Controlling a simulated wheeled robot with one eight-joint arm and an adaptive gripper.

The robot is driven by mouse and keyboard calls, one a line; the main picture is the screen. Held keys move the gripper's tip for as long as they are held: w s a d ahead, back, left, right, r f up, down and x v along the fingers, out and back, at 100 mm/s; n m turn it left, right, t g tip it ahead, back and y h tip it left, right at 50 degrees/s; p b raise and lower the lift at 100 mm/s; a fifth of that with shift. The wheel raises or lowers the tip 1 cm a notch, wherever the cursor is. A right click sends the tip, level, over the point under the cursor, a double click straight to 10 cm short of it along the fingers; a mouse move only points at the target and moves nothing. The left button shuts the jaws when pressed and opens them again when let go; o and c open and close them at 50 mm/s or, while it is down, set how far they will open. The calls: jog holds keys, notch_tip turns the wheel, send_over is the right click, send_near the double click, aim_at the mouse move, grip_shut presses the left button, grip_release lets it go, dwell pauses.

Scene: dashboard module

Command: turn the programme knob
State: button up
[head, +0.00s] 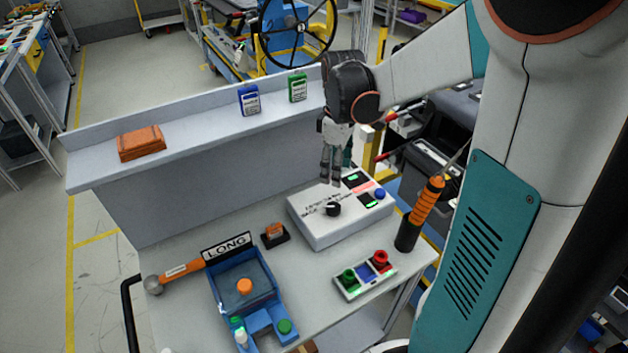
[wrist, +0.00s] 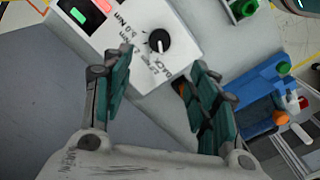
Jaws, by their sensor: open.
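The programme knob (head: 333,209) is a round black dial on top of a white control box (head: 322,230), with printed markings around it. In the wrist view the knob (wrist: 159,41) has a white pointer line and sits ahead of my gripper, between the lines of the two fingers. My gripper (head: 332,180) hangs above the back of the box, pointing down, apart from the knob. In the wrist view my gripper (wrist: 160,88) has its teal-padded fingers spread wide with nothing between them.
A button panel (head: 364,277) with green, blue and red buttons stands in front of the box. An orange-handled tool in a black holder (head: 406,234) stands at right. A blue bin (head: 234,273) and small orange item (head: 274,232) are at left. A raised shelf (head: 195,119) runs behind.

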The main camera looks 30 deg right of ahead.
aim_at(334, 206)
notch_tip(334, 206, down, 14)
jog(key=b, duration=0.4)
jog(key=shift+r, duration=0.2)
jog(key=c, duration=1.1)
